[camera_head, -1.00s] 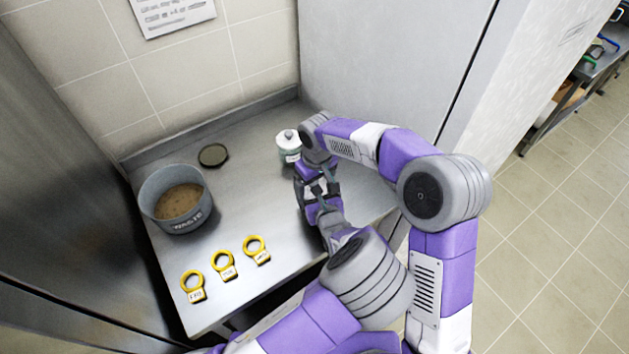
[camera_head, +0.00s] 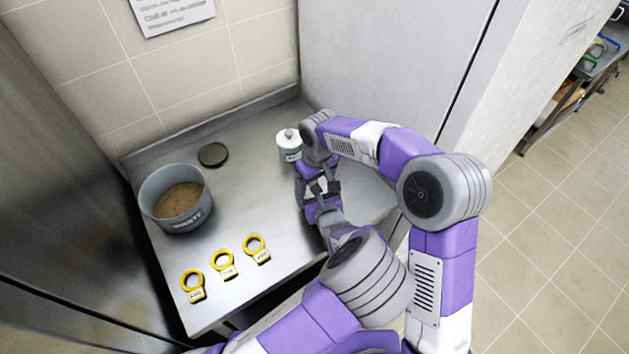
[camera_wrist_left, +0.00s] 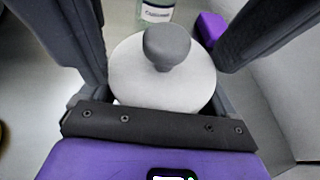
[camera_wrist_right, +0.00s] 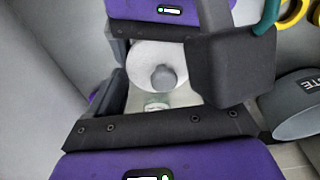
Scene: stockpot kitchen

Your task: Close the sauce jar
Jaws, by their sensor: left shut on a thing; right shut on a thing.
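A round white lid (camera_wrist_left: 160,82) with a grey knob sits between the fingers of my left gripper (camera_wrist_left: 160,95). The right wrist view also shows this lid (camera_wrist_right: 148,58), lying over a pale greenish jar body with a small label (camera_wrist_right: 157,104). My right gripper (camera_wrist_right: 165,85) is shut around this jar. In the head view my left gripper (camera_head: 322,198) and right gripper (camera_head: 316,182) meet face to face over the counter's right side. The arms mostly hide the jar there. I cannot tell whether the lid is fully seated on the rim.
A second labelled white-lidded jar (camera_head: 289,147) stands just left of my right gripper. A grey WASTE pot (camera_head: 205,212) with brown contents, a dark round disc (camera_head: 213,154) and yellow ring tags (camera_head: 222,261) are on the steel counter (camera_head: 250,195). The counter's middle is clear.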

